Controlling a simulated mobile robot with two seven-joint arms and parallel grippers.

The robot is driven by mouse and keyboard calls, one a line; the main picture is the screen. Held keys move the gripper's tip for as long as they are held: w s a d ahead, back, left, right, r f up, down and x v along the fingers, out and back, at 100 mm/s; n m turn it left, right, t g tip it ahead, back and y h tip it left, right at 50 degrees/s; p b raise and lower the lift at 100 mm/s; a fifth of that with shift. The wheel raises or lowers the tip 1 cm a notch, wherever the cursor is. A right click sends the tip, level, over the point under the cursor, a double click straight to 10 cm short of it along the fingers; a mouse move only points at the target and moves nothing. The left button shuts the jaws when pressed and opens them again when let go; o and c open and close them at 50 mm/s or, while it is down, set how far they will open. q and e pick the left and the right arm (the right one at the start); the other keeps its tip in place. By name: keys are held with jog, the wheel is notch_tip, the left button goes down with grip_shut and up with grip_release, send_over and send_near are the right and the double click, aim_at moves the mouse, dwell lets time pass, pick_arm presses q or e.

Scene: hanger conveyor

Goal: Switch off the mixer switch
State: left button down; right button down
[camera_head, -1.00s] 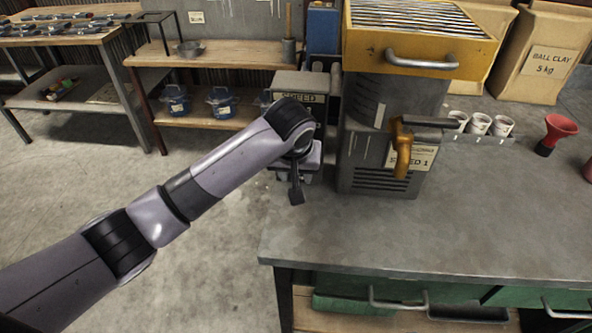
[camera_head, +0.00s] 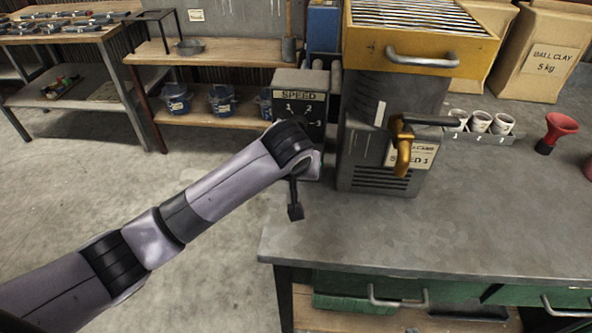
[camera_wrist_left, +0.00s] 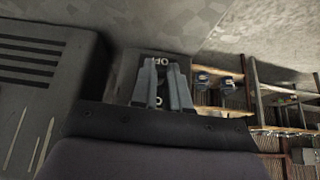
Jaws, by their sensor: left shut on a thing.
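The dark control box (camera_head: 302,92) is marked SPEED with a dial scale 1, 2, 3, and stands left of the grey and yellow mixer (camera_head: 360,160). My left wrist covers its lower front. In the left wrist view the dark box (camera_wrist_left: 124,75) shows behind my left gripper (camera_wrist_left: 163,78), with upside-down lettering that seems to read OFF. The two fingers are close together against the box face and shut on a small part, apparently the switch. The switch itself is hidden between them. My right gripper is not in view.
An orange handle (camera_head: 403,155) sticks out of the mixer's front. White cups (camera_head: 480,122) and a red funnel (camera_head: 560,128) stand on the grey worktop (camera_head: 470,225), whose front is clear. A shelf with blue buckets (camera_head: 221,101) stands behind.

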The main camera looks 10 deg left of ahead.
pick_arm(q)
jog(key=shift+s+f+t, duration=0.25)
jog(key=shift+f+t, duration=0.2)
jog(key=shift+t, duration=0.35)
jog(key=shift+f+t+b, duration=0.35)
jog(key=shift+t+b, duration=0.25)
jog(key=shift+t, duration=0.1)
jog(key=shift+s+f+t+b, duration=0.1)
jog(key=shift+f+t+b, duration=0.25)
jog(key=shift+t+b, duration=0.75)
jog(key=shift+t, duration=0.1)
jog(key=c, duration=1.1)
grip_release()
